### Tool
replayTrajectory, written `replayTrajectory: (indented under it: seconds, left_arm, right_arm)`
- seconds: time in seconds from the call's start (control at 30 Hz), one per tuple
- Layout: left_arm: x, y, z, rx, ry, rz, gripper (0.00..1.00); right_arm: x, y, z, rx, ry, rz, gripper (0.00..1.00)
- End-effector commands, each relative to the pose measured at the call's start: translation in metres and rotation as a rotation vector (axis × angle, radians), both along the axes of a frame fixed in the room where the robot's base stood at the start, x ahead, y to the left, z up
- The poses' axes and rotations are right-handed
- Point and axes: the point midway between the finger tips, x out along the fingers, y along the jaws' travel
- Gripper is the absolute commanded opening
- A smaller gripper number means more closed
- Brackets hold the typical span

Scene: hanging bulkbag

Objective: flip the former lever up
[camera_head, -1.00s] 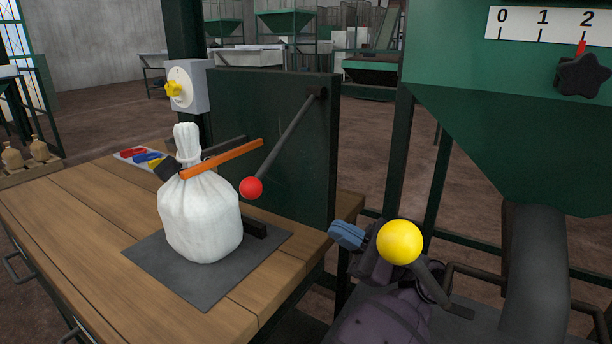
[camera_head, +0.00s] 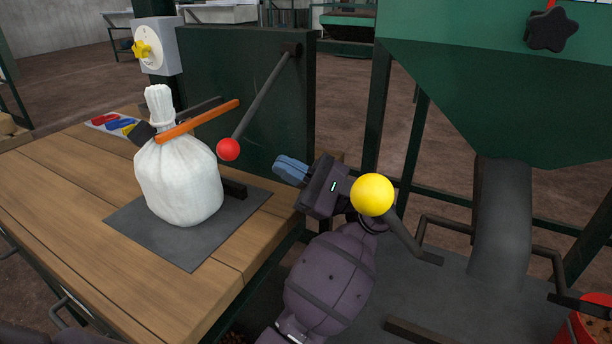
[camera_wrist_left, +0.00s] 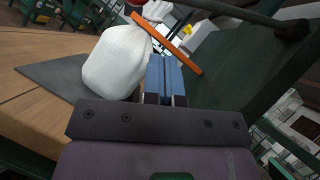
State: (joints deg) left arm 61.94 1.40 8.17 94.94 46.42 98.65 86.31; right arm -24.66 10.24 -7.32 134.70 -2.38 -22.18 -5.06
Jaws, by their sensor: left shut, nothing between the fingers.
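A grey lever with a red ball knob (camera_head: 228,149) slopes down and left from a pivot high on the green panel (camera_head: 240,85). A second lever with a yellow ball knob (camera_head: 372,194) stands nearer, by the hopper pipe. My left gripper (camera_head: 284,165) has its blue fingers shut and empty, right of the red knob and apart from it. The yellow knob overlaps my left wrist in the head view. In the left wrist view, the fingers (camera_wrist_left: 165,62) point toward the bag and orange bar, and the red knob (camera_wrist_left: 137,2) is cut by the top edge. My right gripper is not visible.
A white tied bag (camera_head: 180,182) stands on a dark mat on the wooden bench (camera_head: 60,190). An orange bar (camera_head: 200,120) reaches past its neck. A green hopper (camera_head: 480,90) with a grey pipe stands right. A yellow dial (camera_head: 142,50) is on a grey box.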

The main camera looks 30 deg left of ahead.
Motion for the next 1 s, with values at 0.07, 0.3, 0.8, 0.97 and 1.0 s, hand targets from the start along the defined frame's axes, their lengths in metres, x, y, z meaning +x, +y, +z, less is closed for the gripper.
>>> replayTrajectory:
  seconds: [0.07, 0.3, 0.8, 0.97, 1.0]
  left_arm:
    - [-0.006, 0.013, 0.01, 0.002, -0.005, 0.004, 0.0]
    - [-0.021, 0.029, 0.034, 0.0, -0.006, 0.0, 0.0]
    - [-0.031, 0.032, 0.049, 0.001, 0.001, 0.001, 0.0]
    - [-0.031, 0.032, 0.049, 0.001, 0.001, 0.001, 0.0]
    - [-0.031, 0.032, 0.05, 0.0, 0.003, 0.001, 0.0]
  right_arm:
    - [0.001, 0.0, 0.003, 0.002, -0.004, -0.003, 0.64]
    - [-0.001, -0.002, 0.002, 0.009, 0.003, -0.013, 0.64]
    - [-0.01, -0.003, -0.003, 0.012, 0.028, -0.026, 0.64]
    - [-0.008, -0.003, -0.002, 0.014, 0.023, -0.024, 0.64]
    - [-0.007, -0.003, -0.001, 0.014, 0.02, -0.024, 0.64]
